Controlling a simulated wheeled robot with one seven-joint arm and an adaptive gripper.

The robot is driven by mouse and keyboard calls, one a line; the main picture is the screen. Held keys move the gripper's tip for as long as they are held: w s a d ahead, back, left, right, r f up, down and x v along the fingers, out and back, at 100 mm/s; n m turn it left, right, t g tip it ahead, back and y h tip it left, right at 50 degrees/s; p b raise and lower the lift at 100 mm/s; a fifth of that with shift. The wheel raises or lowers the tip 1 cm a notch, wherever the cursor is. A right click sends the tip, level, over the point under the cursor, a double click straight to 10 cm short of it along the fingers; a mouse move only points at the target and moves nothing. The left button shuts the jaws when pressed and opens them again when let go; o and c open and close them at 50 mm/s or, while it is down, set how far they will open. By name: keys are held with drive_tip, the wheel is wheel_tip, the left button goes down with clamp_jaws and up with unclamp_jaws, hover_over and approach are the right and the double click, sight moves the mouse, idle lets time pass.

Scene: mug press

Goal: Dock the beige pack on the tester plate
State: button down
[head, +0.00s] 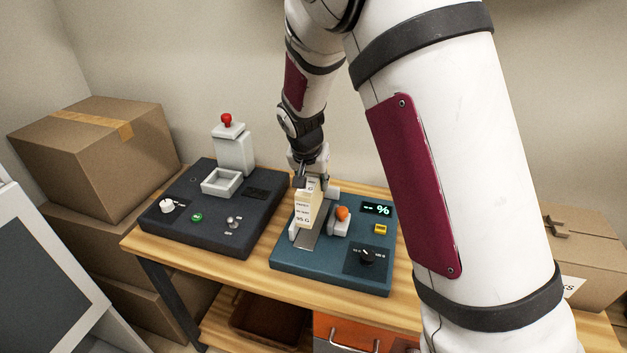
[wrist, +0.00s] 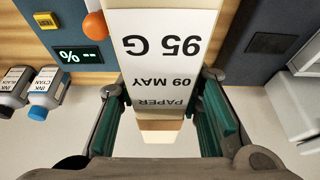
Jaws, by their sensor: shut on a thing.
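The beige pack (head: 306,211) is upright in the head view, with a white label on its side. My gripper (head: 311,181) is shut on its upper end. The wrist view shows the pack's label (wrist: 164,50) reading 95 G, 09 MAY and PAPER, between the teal finger pads (wrist: 162,118). The grey tester plate (head: 305,241) lies on the blue tester (head: 318,271). The pack is over the plate, between white side blocks. I cannot tell whether its lower end touches the plate.
An orange-topped lever (head: 342,213), yellow button (head: 380,229) and black dial (head: 366,256) sit right of the pack. A dark press unit (head: 215,213) with a white tray and red knob stands to the left. Two ink bottles (wrist: 47,90) show in the wrist view.

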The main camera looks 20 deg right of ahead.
drive_tip(key=shift+w+a, duration=0.1)
drive_tip(key=shift+w, duration=0.1)
drive_tip(key=shift+f+b, duration=1.25)
drive_tip(key=shift+f, duration=1.6)
drive_tip(key=shift+s+a, duration=0.1)
drive_tip(key=shift+s, duration=0.05)
drive_tip(key=shift+f, duration=0.45)
drive_tip(key=c, duration=1.4)
unclamp_jaws()
